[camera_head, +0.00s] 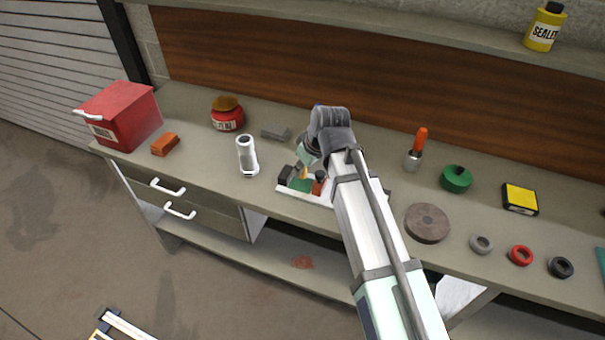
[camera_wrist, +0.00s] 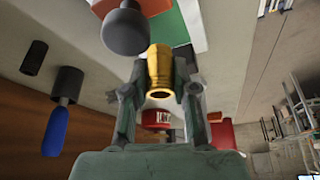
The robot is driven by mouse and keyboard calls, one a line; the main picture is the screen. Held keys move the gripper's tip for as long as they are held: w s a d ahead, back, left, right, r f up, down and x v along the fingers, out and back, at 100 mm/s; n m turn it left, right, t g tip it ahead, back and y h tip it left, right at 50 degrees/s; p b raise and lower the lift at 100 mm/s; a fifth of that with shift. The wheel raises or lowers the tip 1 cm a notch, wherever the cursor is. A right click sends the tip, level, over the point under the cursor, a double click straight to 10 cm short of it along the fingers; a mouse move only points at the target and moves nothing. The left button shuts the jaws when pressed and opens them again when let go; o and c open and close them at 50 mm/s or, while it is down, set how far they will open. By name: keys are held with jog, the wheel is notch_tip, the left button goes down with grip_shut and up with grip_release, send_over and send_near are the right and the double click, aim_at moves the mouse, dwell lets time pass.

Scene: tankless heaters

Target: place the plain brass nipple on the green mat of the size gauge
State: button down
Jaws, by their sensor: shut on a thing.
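The plain brass nipple (camera_wrist: 159,66) is gold, waisted and hollow at its near end. My gripper (camera_wrist: 163,88) is shut on it, one finger on each side. In the head view the nipple (camera_head: 303,173) is a small golden spot under my gripper (camera_head: 305,163), above the size gauge. The gauge has a white base (camera_head: 283,190), a green mat (camera_head: 299,186), a black block at the left and an orange-red block (camera_head: 319,184) at the right. In the wrist view the green mat (camera_wrist: 170,24) lies beyond the nipple. I cannot tell whether the nipple touches it.
A clear-white cylinder (camera_head: 247,157) stands left of the gauge. A red jar (camera_head: 227,114) and a grey piece (camera_head: 275,132) are behind. A dark round-headed post (camera_wrist: 124,30) is close beside the nipple. A brown disc (camera_head: 427,223) lies right of my arm.

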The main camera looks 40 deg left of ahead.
aim_at(302, 175)
jog(key=shift+f, duration=1.55)
jog(key=shift+f, duration=0.2)
jog(key=c, duration=0.9)
grip_release()
jog(key=shift+r, duration=0.1)
jog(key=b+v, duration=0.1)
jog(key=v, duration=1.1)
jog(key=shift+r, duration=0.15)
